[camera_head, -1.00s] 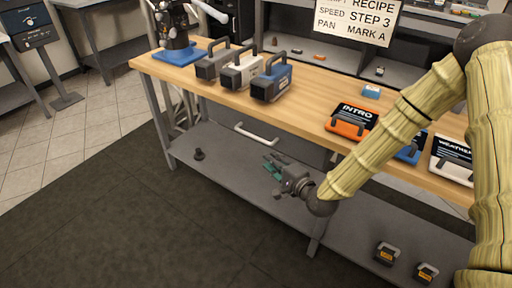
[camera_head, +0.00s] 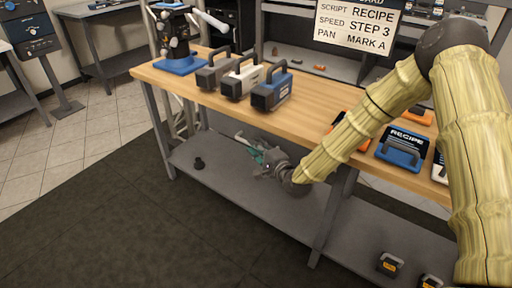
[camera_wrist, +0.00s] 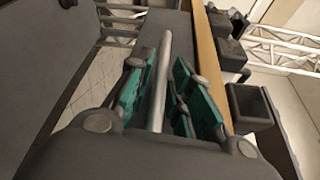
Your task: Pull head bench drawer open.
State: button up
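The head bench drawer's handle is a pale bar; its end shows in the head view (camera_head: 241,138) just under the wooden bench top (camera_head: 310,105). In the wrist view the bar (camera_wrist: 161,85) runs lengthwise between the green finger pads. My gripper (camera_head: 256,154) is at the handle, below the bench's front edge. In the wrist view my gripper (camera_wrist: 158,90) is open, with pads on both sides of the bar and gaps visible; I see no clear contact. The drawer front is mostly hidden in shadow and behind my gripper.
Several carry-handled cases, including a blue one (camera_head: 271,92), stand on the bench top. A blue RECIPE case (camera_head: 402,150) lies further right. The dark floor mat (camera_head: 110,225) in front is clear.

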jog(key=shift+w+a, duration=0.2)
jog(key=shift+w, duration=0.05)
jog(key=shift+c, duration=0.4)
grip_shut()
jog(key=shift+s, duration=0.1)
jog(key=s+a, duration=0.7)
jog(key=s, duration=0.3)
jog(key=s+a, duration=0.8)
jog(key=s, duration=0.3)
jog(key=shift+s+a, duration=0.25)
jog(key=shift+a, duration=0.05)
jog(key=shift+o, duration=0.4)
grip_release()
